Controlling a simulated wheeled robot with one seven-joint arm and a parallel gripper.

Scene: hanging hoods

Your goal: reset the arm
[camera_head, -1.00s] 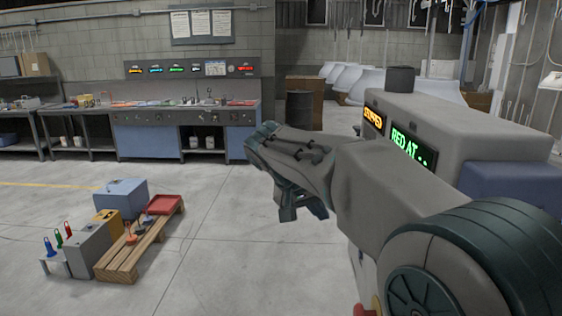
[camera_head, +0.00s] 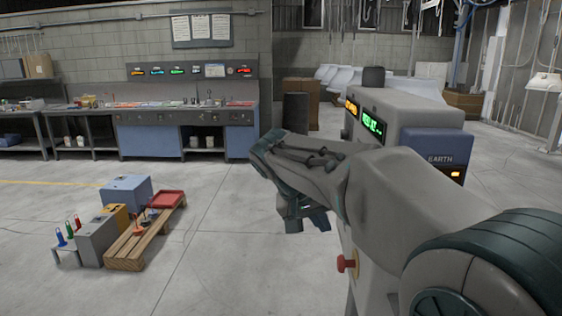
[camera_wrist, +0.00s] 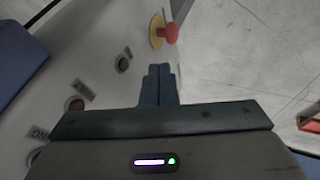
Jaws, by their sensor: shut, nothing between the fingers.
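My gripper (camera_head: 305,222) hangs at the end of my arm, in the middle of the head view, in front of a grey machine cabinet. In the wrist view my gripper's fingers (camera_wrist: 161,80) are together with nothing between them. They point toward the cabinet's side panel (camera_wrist: 105,50), which carries labelled round sockets. A red emergency knob (camera_wrist: 170,33) on a yellow base sits just beyond the fingertips. It also shows in the head view (camera_head: 347,263). I cannot tell the exact gap between fingers and panel.
The grey cabinet (camera_head: 415,112) with lit displays stands close behind my arm. A wooden pallet (camera_head: 145,240) with a red tray (camera_head: 166,199) lies on the floor at left, beside a blue box (camera_head: 126,192). A workbench (camera_head: 185,136) lines the back wall. Floor between is clear.

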